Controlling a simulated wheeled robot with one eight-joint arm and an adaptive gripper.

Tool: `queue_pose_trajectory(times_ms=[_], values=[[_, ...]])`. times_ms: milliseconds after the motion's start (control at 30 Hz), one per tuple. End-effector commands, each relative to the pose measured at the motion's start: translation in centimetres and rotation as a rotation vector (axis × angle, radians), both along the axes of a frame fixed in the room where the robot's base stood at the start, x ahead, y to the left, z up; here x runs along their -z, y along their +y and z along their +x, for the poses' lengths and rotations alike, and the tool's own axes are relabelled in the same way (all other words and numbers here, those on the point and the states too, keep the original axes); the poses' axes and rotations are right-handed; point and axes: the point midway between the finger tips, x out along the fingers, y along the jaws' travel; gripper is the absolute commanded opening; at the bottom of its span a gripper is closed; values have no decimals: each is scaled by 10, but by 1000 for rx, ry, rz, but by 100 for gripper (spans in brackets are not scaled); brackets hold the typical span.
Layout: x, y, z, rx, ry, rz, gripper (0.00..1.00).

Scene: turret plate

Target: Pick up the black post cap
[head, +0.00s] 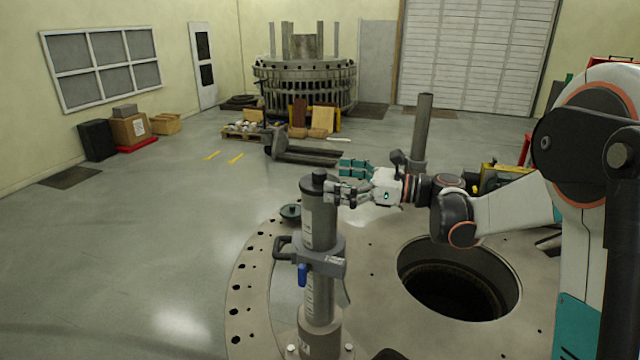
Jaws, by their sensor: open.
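The black post cap (319,176) sits on top of a grey upright post (320,225) with a handled clamp around it. My gripper (332,192) comes in from the right, roughly level, with its fingers pointing left at the post's top. The fingers are open, and their tips are at the right side of the post, just below the cap's knob. I cannot tell whether they touch the post or cap. The cap's knob is in plain view above the fingers.
The post stands on a round turret plate (258,285) with holes along its rim. A large dark opening (455,280) lies to the right. A second grey post (421,130) stands behind my gripper. A pallet jack (305,154) is farther back. The floor at left is clear.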

Motion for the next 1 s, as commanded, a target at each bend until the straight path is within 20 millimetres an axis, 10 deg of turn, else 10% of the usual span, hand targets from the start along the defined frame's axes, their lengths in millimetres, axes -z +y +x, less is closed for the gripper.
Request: queue_pose_trajectory(times_ms=[467, 700, 1000], values=[[3, 36, 15, 1, 0, 0, 100], [3, 36, 14, 0, 0, 0, 53], [2, 36, 14, 0, 0, 1, 52]])
